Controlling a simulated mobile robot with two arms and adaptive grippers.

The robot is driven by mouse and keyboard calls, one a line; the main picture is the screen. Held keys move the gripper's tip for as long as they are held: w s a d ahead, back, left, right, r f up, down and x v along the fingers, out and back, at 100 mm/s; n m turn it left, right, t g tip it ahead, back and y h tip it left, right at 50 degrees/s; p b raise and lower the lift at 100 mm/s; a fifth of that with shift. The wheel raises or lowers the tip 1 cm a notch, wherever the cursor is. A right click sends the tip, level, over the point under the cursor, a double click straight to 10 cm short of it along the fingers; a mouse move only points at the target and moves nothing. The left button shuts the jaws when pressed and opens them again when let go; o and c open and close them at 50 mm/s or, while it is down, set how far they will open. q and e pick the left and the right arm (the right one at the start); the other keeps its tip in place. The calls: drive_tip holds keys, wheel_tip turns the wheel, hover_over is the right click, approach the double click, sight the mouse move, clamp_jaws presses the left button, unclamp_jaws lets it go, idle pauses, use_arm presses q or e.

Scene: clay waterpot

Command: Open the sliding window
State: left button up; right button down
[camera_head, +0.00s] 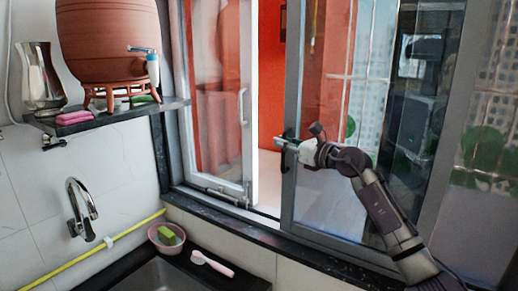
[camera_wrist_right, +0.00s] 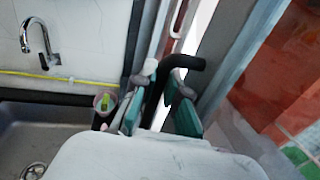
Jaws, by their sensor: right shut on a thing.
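The sliding window (camera_head: 293,80) has a dark grey frame and glass, and fills the right half of the head view. A gap shows between its left edge and the white-framed pane (camera_head: 247,60) on the left. A black handle (camera_wrist_right: 182,62) stands on the sliding frame. My right gripper (camera_head: 287,146) is at this handle, its arm coming from the lower right. In the right wrist view, the green-padded fingers of the right gripper (camera_wrist_right: 158,103) are on either side of the black handle, shut on it. The contact is partly hidden. My left gripper is not in view.
A dark sill (camera_head: 300,252) runs below the window. At left are a faucet (camera_head: 82,208), a sink (camera_head: 165,276), a pink bowl (camera_head: 158,240) with a sponge, and a pink-handled brush (camera_head: 212,264). A clay pot (camera_head: 108,40) stands on a shelf (camera_head: 125,112) above.

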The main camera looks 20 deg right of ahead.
drive_tip(key=w+d+b+v, duration=0.1)
drive_tip(key=b+v, duration=0.4)
drive_tip(key=v, duration=0.4)
drive_tip(key=d+b+v, duration=0.2)
drive_tip(key=b+v, duration=0.3)
drive_tip(key=v, duration=0.5)
drive_tip(key=shift+w+d+f, duration=0.15)
drive_tip(key=shift+w+d, duration=0.2)
drive_tip(key=shift+w, duration=0.05)
drive_tip(key=c, duration=1.5)
unclamp_jaws()
drive_tip(key=shift+o, duration=0.2)
drive_tip(key=shift+s+d, duration=0.1)
